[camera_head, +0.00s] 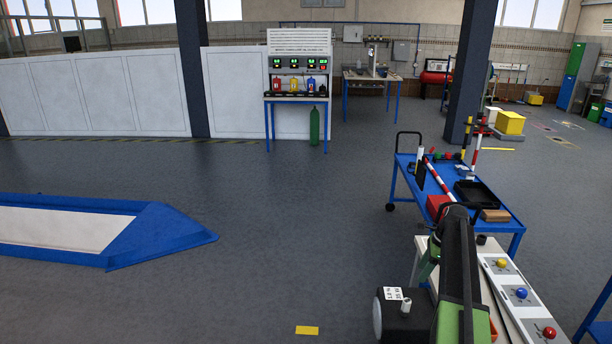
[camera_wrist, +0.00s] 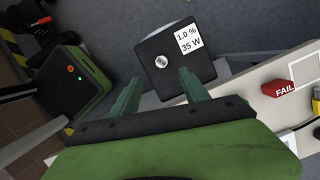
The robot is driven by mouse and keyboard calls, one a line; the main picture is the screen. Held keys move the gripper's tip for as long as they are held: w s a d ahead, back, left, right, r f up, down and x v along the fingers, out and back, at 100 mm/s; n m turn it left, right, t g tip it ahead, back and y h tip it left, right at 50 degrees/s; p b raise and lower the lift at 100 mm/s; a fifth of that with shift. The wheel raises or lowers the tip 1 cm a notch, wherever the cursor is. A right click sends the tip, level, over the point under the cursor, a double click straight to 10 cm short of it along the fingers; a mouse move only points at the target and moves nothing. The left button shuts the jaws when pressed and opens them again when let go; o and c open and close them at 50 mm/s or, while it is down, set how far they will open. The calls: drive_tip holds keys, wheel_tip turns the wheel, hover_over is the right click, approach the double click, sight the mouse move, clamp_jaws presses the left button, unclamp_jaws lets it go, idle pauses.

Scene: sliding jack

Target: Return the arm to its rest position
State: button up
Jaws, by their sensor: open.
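My gripper (camera_wrist: 158,88) shows in the wrist view with its two green fingers spread apart and nothing between them. A black block (camera_wrist: 165,62) with a silver knob and a white label reading "1.0 % 35 W" lies beyond the fingertips. I cannot tell whether the fingers touch it. The same black block (camera_head: 402,318) shows in the head view at the bottom, left of my black and green arm. My arm is extended forward beside a white bench.
The white bench (camera_head: 490,298) carries panels with yellow, blue and red knobs. Behind it is a blue cart (camera_head: 508,225) with a black tray and tools. A red FAIL block (camera_wrist: 284,89) shows in the wrist view. A blue-edged platform (camera_head: 165,236) is at left; the floor between is clear.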

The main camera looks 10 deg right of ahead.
drive_tip(key=a+n+g, duration=0.1)
drive_tip(key=a+n, duration=0.4)
drive_tip(key=a, duration=2.3)
drive_tip(key=s+a+n+h, duration=0.1)
drive_tip(key=s+a+n, duration=0.6)
drive_tip(key=s+a, duration=0.35)
drive_tip(key=s+n+h, duration=0.1)
drive_tip(key=s+n, duration=0.5)
drive_tip(key=n, duration=0.5)
drive_tip(key=shift+s+a+f+n, duration=0.15)
drive_tip(key=shift+s+f+n, duration=0.1)
drive_tip(key=shift+f+n, duration=0.1)
